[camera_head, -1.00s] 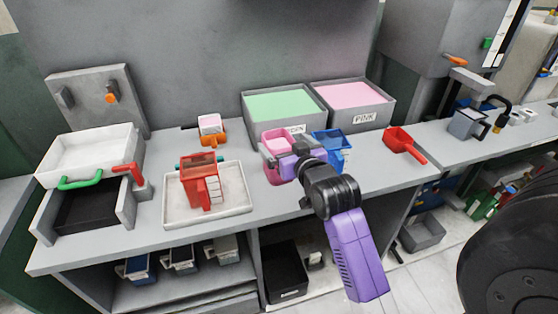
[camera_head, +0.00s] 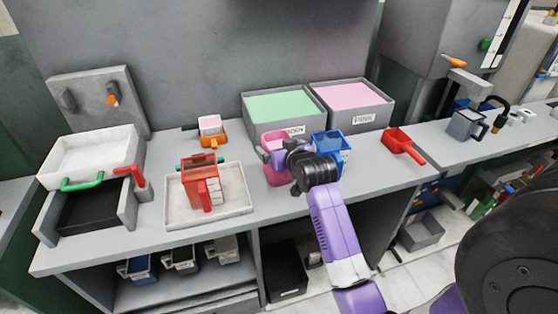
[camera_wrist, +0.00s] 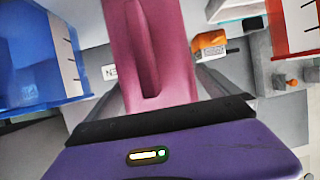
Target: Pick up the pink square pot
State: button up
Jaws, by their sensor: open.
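The pink square pot (camera_head: 274,137) stands on the grey counter, left of a blue pot (camera_head: 332,142). My gripper (camera_head: 277,158) is at the pot's front side and hides part of it. In the wrist view the pink pot (camera_wrist: 155,60) is very close, its upright grooved part reaching down to my gripper (camera_wrist: 160,105). The jaws are open, with this pink part between them. I cannot tell whether either finger touches it. The blue pot also shows in the wrist view (camera_wrist: 35,55) at the left.
A red pot (camera_head: 197,185) stands on a white tray (camera_head: 236,200) to the left. Bins of green (camera_head: 284,112) and pink (camera_head: 345,95) material stand behind. A red scoop (camera_head: 400,143) lies to the right. Bare counter lies between the tray and the pink pot.

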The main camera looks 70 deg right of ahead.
jog(key=shift+w, duration=0.1)
jog(key=c, duration=2)
jog(key=shift+r, duration=0.1)
